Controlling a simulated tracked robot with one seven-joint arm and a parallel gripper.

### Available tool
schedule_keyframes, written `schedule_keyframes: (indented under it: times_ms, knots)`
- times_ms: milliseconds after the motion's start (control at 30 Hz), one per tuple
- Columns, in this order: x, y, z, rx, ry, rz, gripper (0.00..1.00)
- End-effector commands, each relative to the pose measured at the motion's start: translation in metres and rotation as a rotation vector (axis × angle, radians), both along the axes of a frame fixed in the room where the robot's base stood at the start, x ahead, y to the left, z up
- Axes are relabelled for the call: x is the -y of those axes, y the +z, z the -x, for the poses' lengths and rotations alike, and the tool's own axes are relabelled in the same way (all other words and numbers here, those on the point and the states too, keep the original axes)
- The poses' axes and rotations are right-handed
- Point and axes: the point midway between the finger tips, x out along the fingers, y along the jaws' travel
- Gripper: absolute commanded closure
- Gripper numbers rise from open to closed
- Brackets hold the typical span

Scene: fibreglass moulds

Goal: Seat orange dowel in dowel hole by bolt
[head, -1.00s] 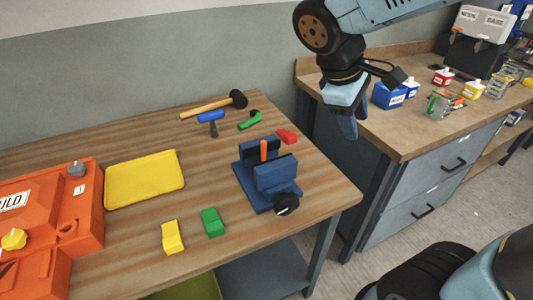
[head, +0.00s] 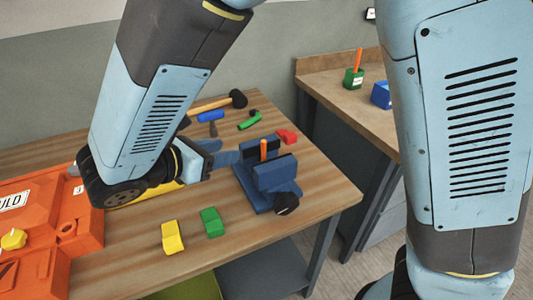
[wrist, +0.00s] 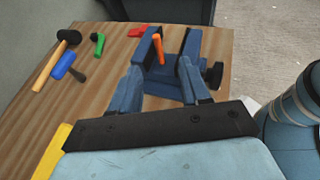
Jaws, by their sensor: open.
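The orange dowel (head: 263,149) stands upright between the jaws of a blue vise (head: 275,178) on the wooden table. The wrist view also shows the dowel (wrist: 158,50), with the vise (wrist: 185,80) around its lower part. My gripper (head: 226,158) is open and empty, just left of the vise. In the wrist view its two fingers (wrist: 163,88) are spread toward the vise, with the dowel beyond their tips. The orange mould (head: 45,205) lies at the left, with a round hole (head: 67,229) near its right side. My arm hides part of the mould's upper right corner.
A yellow block (head: 172,237) and a green block (head: 211,222) lie in front of the vise. My arm mostly covers the yellow tray.

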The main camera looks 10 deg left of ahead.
Motion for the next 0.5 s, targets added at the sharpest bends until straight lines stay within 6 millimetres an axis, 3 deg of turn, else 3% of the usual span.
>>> schedule_keyframes:
  times_ms: [500]
  knots:
    - [0.038,-0.029,-0.054,0.001,0.008,0.009,0.54]
